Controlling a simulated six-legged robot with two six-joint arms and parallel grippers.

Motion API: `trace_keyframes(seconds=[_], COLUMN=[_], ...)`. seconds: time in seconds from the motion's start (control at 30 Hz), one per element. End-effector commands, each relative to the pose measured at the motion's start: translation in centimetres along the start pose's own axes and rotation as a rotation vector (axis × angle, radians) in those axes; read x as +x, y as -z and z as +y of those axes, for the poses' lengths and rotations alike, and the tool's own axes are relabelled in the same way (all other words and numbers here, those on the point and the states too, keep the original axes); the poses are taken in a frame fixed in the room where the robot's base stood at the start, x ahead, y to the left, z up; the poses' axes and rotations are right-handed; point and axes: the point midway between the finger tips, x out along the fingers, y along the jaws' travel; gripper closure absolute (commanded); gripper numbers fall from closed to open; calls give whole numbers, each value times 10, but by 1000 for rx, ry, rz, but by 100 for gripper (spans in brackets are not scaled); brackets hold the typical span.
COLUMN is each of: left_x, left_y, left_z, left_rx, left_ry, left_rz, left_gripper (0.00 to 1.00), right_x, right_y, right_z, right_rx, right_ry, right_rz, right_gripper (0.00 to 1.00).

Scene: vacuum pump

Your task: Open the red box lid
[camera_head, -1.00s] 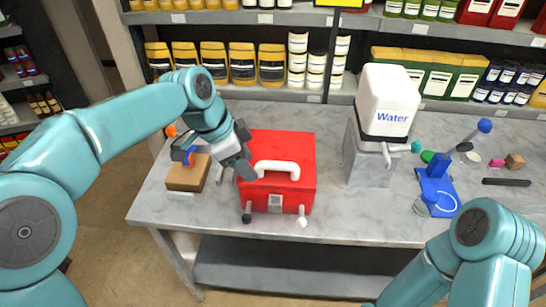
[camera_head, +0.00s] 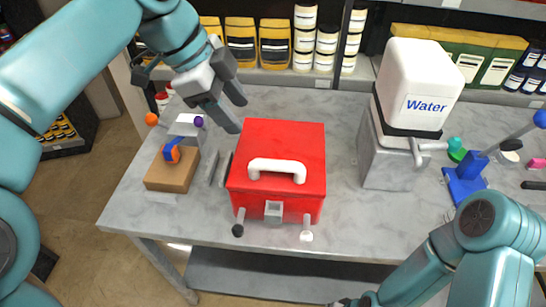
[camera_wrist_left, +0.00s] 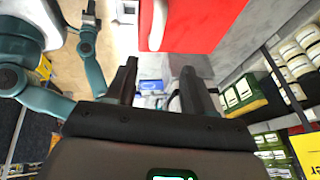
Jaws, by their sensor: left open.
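The red box (camera_head: 290,150) stands on the grey table with its lid closed. A white handle (camera_head: 277,170) lies across the lid, and a grey latch (camera_head: 273,211) is on the front between two short levers, one dark-tipped and one white-tipped. My left gripper (camera_head: 240,112) is open and empty, above and behind the box's back left corner. In the left wrist view, the red box (camera_wrist_left: 205,22) fills the top middle beyond the open fingers (camera_wrist_left: 157,85). Only a dark bit of my right gripper (camera_head: 346,302) shows at the bottom edge; its fingers are unclear.
A white Water tank (camera_head: 425,85) on a grey stand is right of the box. A brown block (camera_head: 172,172) with an orange and blue part is at the left. A blue tool stand (camera_head: 465,185) is farther right. Shelves with jars line the back.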

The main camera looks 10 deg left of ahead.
Motion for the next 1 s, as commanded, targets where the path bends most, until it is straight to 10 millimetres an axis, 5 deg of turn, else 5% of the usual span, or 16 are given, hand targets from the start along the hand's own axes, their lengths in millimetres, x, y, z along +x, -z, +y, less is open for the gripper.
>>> trace_keyframes(seconds=[0.17, 0.7, 1.0], left_x=[14, 134, 162], left_y=[-1, 0, 0], left_z=[5, 8, 5], left_rx=[1, 0, 0], left_ry=[-1, -2, 0], left_rz=[0, -1, 0], left_gripper=[47, 47, 47], right_x=[4, 11, 10], right_y=[0, 0, 0], right_z=[2, 4, 4], right_rx=[0, 0, 0], right_ry=[0, 0, 0], right_rz=[0, 0, 0], right_gripper=[100, 100, 100])
